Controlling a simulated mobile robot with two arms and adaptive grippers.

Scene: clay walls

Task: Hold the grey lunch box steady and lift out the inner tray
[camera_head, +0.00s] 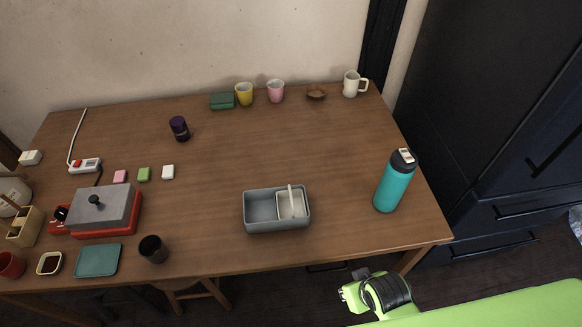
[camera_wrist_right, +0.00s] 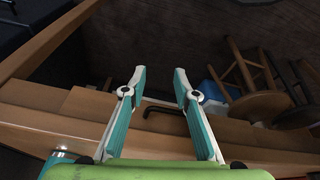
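The grey lunch box (camera_head: 265,226) sits open on the table, near the front edge and right of centre. A cream inner tray (camera_head: 299,208) sits inside its right part, with a pale upright piece standing up from it. The left part of the box looks empty. My right gripper (camera_wrist_right: 159,76) is open and empty in the right wrist view, with its two fingers apart over the table's edge and the floor. In the head view my right arm is off the table's front edge, right of the box, and its fingers are not clear. My left gripper is not in view.
A teal bottle (camera_head: 391,184) stands right of the box. A black cup (camera_head: 153,249), a green plate (camera_head: 98,260) and a red grill (camera_head: 118,221) are to the left. Cups line the back. The table's middle is clear. Stools (camera_wrist_right: 258,105) stand below.

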